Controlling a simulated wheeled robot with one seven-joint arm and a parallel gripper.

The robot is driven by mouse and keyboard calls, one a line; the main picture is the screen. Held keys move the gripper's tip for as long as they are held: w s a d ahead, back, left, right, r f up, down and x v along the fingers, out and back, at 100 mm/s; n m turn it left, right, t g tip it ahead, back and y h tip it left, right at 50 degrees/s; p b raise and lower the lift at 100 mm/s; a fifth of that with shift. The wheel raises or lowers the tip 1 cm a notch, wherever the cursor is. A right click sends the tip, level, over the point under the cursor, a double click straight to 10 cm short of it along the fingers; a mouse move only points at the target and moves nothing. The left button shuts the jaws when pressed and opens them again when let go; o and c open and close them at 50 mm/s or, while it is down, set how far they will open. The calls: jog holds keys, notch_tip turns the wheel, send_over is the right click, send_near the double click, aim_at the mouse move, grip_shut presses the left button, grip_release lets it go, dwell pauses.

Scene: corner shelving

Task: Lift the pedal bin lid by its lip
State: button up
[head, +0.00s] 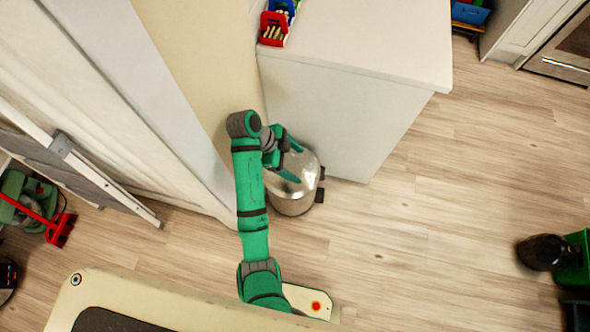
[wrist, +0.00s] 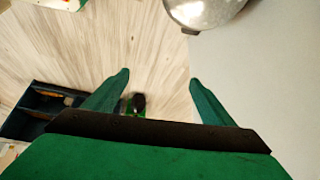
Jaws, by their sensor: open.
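The pedal bin (head: 298,187) is a silver metal cylinder with a shiny lid, standing on the floor against the white cabinet. The lid looks closed. In the head view my green gripper (head: 293,157) is over the bin, its fingers spread apart, and it hides part of the lid. In the wrist view part of the round metal lid (wrist: 203,10) shows at the top edge, with a small dark tab (wrist: 190,31) on its rim. My gripper (wrist: 158,78) is open and empty there, with the lid beyond its fingertips. I cannot tell whether any finger touches the bin.
The white cabinet (head: 340,110) stands right behind the bin, with red and blue small bins (head: 273,29) on top. A cream wall panel is at the left. The wooden floor (head: 420,230) at the right is clear up to a green crate (head: 575,262) and a dark object (head: 541,252).

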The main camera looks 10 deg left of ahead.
jog(key=shift+s+d+r, duration=0.1)
jog(key=shift+s+r, duration=0.15)
jog(key=shift+s, duration=0.35)
jog(key=shift+s+d+r, duration=0.1)
jog(key=shift+s+r, duration=0.2)
jog(key=shift+s, duration=0.3)
jog(key=shift+s+d+r, duration=0.1)
jog(key=shift+s+r, duration=0.15)
jog(key=shift+s, duration=0.35)
